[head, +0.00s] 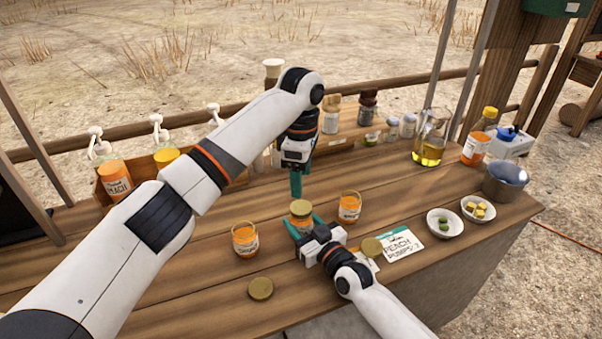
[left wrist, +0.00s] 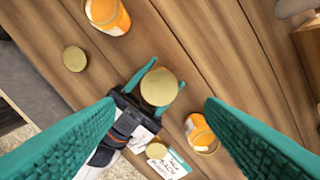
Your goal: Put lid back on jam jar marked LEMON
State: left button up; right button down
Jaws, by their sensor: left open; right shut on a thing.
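Three small orange jam jars stand on the wooden counter. The middle jar (head: 301,209) has a gold lid (left wrist: 159,87) on top, and my right gripper (head: 303,219) is shut around its body. The left jar (head: 245,240) and the right jar (head: 349,208) look open. One loose gold lid (head: 260,288) lies near the front edge; another loose lid (head: 372,247) lies by the card. The small jar labels cannot be read, so I cannot tell which is LEMON. My left gripper (head: 296,190) is open and empty, pointing down above and behind the middle jar.
A card (head: 402,244) reading PEACH lies right of my right gripper. Two small bowls (head: 445,223), a metal pot (head: 505,181), an oil jug (head: 430,140) and an orange bottle (head: 478,137) stand at right. The left front counter is clear.

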aim_at(301, 207)
pick_arm(q)
jog(key=n, duration=0.3)
jog(key=shift+f, duration=0.1)
jog(key=shift+f, duration=3.9)
